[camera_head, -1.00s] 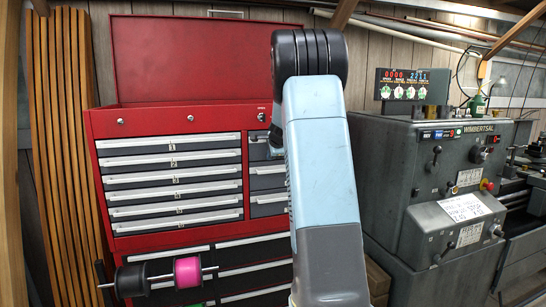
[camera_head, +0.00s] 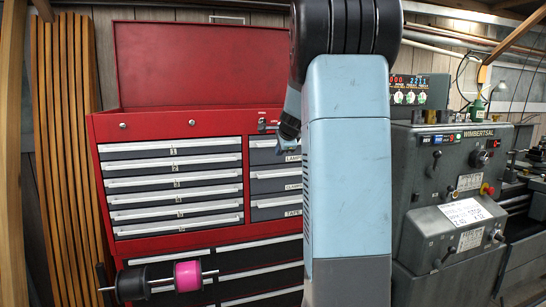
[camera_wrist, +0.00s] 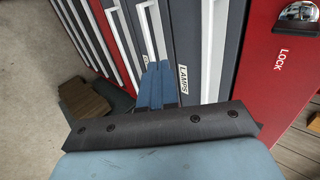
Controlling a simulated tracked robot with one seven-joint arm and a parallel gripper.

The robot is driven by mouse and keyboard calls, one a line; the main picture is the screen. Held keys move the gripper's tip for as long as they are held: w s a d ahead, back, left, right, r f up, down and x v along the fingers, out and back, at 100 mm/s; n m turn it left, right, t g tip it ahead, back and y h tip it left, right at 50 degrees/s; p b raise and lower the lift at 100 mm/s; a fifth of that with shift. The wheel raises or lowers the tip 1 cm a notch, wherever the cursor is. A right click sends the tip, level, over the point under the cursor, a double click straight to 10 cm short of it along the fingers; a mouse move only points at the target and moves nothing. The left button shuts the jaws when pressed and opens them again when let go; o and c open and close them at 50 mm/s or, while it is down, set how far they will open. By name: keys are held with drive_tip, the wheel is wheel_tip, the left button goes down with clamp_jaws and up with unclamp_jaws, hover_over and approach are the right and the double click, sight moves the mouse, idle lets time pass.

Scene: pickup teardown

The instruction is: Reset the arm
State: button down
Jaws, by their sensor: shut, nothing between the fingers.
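My arm (camera_head: 348,190) stands upright in the head view, right of centre, with its dark banded joint (camera_head: 345,35) at the top edge. It hides part of the red tool chest (camera_head: 260,124) and the left side of the grey machine. A small dark and blue part of my arm's far end shows left of the upright link, in front of the chest. In the wrist view my gripper's blue fingers (camera_wrist: 158,70) are together with nothing between them. They point toward the chest's drawer fronts, beside the drawer labelled LAMPS (camera_wrist: 183,80). I cannot tell the exact gap.
The red chest has an open lid (camera_head: 195,65) and several closed drawers. A rod with a black spool (camera_head: 131,283) and a pink spool (camera_head: 187,276) sticks out at lower left. The grey machine (camera_head: 460,180) stands at right. Wooden slats (camera_head: 68,150) lean at left.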

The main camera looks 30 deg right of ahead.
drive_tip(key=shift+s+a+r, duration=0.1)
drive_tip(key=shift+s+a, duration=0.05)
drive_tip(key=s+a+r+n+g+y, duration=0.1)
drive_tip(key=s+a+r+n+y, duration=0.15)
drive_tip(key=s+a+n, duration=1.1)
drive_tip(key=s+a+f+n+g, duration=0.1)
drive_tip(key=s+a+f+n, duration=0.1)
drive_tip(key=s+a, duration=0.2)
drive_tip(key=s+a+f+n, duration=0.2)
drive_tip(key=s+a, duration=0.3)
drive_tip(key=s, duration=0.6)
drive_tip(key=s+a+f+n+g, duration=0.1)
drive_tip(key=s+a+f+n, duration=0.2)
drive_tip(key=s+a, duration=0.2)
drive_tip(key=s, duration=0.3)
drive_tip(key=shift+s+a+f+g, duration=0.2)
drive_tip(key=shift+s+a+g, duration=0.05)
drive_tip(key=shift+g, duration=0.05)
